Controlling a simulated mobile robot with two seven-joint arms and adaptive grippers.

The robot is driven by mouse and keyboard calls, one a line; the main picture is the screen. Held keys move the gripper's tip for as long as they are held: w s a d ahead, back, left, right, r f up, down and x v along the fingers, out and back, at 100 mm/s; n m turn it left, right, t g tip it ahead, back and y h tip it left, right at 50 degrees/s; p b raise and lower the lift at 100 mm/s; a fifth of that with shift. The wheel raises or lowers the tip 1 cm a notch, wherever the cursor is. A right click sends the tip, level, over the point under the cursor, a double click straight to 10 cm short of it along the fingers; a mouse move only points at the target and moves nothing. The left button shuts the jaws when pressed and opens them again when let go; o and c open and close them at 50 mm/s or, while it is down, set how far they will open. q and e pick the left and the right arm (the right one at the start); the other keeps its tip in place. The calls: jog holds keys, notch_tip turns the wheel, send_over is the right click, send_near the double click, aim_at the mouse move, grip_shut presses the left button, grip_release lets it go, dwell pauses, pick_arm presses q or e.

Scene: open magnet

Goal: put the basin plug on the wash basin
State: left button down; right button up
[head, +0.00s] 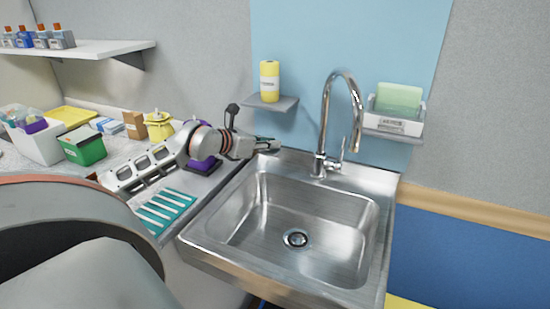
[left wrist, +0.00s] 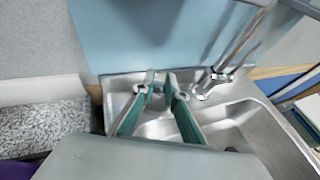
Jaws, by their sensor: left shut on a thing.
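The steel wash basin (head: 334,219) stands at the centre right, with a round drain (head: 297,239) in its floor. It also shows in the left wrist view (left wrist: 240,118). My left gripper (head: 268,146) is over the basin's back left corner, left of the tap. In the left wrist view its two teal fingers (left wrist: 160,84) converge on a small thing, which I take to be the basin plug (left wrist: 156,88). Only a little of it shows between the fingertips, and its shape is unclear. My right gripper is not in view.
A curved tap (head: 326,130) rises at the basin's back edge. The counter at left holds a green box (head: 82,146), a yellow pot (head: 159,126) and teal strips (head: 164,211). The bowl is clear.

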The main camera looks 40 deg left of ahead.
pick_arm(q)
jog(key=w, duration=0.2)
jog(key=w+a+f, duration=0.1)
notch_tip(320, 180, down, 6)
jog(key=shift+r, duration=0.25)
jog(key=shift+w+f, duration=0.15)
jog(key=shift+f, duration=0.1)
jog(key=shift+f, duration=0.1)
jog(key=shift+f, duration=0.15)
jog(key=c, duration=2.3)
grip_release()
jog(key=shift+c, duration=0.2)
